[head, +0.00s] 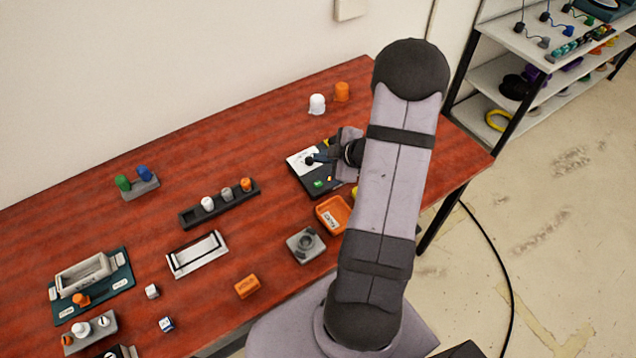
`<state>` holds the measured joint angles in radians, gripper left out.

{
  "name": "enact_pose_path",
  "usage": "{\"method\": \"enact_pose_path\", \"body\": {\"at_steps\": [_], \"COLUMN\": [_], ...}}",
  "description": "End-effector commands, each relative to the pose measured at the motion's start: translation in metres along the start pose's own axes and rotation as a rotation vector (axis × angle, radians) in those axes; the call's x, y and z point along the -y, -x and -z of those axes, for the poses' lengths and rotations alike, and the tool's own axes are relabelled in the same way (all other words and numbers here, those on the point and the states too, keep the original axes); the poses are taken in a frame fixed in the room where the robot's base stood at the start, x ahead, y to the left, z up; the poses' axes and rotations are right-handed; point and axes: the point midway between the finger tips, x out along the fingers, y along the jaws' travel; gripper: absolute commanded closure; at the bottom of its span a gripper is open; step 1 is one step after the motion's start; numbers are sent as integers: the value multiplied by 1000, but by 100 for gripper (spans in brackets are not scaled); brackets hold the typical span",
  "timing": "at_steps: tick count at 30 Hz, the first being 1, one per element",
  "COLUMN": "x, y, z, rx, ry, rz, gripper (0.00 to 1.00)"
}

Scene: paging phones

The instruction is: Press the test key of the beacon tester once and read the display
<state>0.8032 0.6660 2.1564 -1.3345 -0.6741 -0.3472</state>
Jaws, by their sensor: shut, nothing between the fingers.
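A black device with a white top panel (298,162), which looks like the beacon tester, lies toward the back right of the table. A small green patch (318,183) shows on its front part; I cannot tell whether it is the display or a key. My gripper (311,160) is shut and empty, with its tips over the white panel. I cannot tell whether the tips touch it. My gripper and arm hide the device's right side. Any text on the device is too small to read.
An orange tray (344,210) sits just in front of the device, partly behind my arm. A grey block (305,245) stands nearer. A dark rack (222,208) with several capped pieces lies to the left. White and orange pieces (342,92) stand behind. The table's back-left is clear.

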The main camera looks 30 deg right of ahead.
Motion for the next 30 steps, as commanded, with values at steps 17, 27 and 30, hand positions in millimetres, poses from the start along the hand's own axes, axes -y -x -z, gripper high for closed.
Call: {"method": "enact_pose_path", "body": {"at_steps": [17, 27, 30], "x": [18, 37, 41], "y": [-24, -51, -56], "z": [-18, -37, -41], "rx": [1, 1, 1], "ry": [-1, -1, -2], "rz": [0, 0, 0], "gripper": [100, 100, 100]}}
